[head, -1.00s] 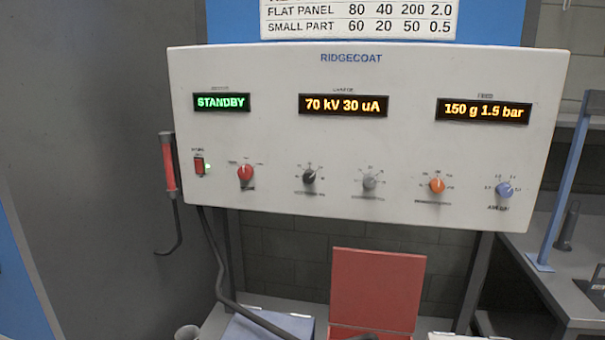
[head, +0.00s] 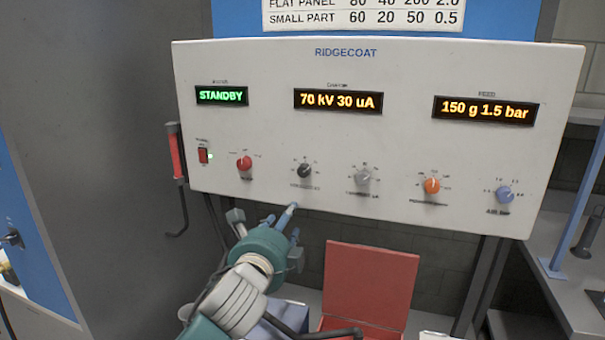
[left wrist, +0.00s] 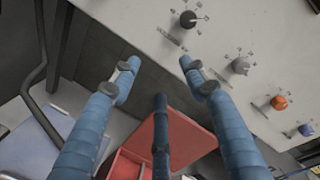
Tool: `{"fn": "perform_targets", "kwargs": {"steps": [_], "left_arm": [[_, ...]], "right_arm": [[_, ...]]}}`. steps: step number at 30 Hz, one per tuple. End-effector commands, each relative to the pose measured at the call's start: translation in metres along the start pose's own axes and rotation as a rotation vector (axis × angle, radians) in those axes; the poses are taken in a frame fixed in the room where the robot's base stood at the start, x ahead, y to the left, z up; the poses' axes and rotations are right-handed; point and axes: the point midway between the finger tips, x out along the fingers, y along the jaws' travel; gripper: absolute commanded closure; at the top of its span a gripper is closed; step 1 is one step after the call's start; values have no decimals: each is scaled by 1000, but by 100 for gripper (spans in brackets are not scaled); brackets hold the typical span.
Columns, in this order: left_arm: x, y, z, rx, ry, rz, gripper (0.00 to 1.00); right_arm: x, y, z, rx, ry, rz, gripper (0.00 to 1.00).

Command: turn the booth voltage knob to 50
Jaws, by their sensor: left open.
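The white RIDGECOAT control panel (head: 400,70) carries a row of knobs. A black knob (head: 304,171), second from the left, has a blurred label below it; I take it for the voltage knob. The charge display (head: 338,100) reads 70 kV 30 uA. The black knob also shows at the top of the left wrist view (left wrist: 188,19). My left gripper (head: 268,222) has several blue fingers spread open and empty, below and a little left of the black knob, apart from it. Its fingers also show in the left wrist view (left wrist: 159,76). My right gripper is out of view.
Other knobs are red (head: 244,162), grey (head: 363,176), orange (head: 432,185) and blue (head: 504,194). A red rocker switch (head: 203,155) sits at the panel's left. An open red box (head: 370,285) stands below the panel. A red-handled hook (head: 177,160) hangs at the left edge.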

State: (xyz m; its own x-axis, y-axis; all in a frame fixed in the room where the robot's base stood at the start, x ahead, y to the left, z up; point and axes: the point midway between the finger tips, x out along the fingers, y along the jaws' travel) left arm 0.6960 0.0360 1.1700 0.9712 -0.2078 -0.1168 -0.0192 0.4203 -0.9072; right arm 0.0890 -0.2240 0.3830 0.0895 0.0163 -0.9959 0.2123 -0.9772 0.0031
Motion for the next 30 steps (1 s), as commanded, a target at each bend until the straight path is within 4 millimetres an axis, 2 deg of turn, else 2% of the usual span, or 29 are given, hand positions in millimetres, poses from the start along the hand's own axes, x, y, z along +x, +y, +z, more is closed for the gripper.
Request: {"fn": "perform_targets", "kwargs": {"steps": [1, 3, 6, 11, 18, 24, 30], "left_arm": [[7, -21, 6, 90, -14, -39, 56], [12, -42, 11, 181, -29, -77, 56], [17, -58, 15, 249, -42, -105, 56], [33, -64, 16, 266, -44, -111, 56], [77, -69, 18, 262, -44, -109, 56], [107, -72, 18, 260, -44, -109, 56], [121, -73, 18, 260, -43, -111, 56]], "right_arm": [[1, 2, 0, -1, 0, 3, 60], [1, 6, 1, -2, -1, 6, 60], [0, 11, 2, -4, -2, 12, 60], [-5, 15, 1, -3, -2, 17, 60], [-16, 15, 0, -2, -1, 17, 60], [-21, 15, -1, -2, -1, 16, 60], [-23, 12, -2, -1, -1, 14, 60]]}}
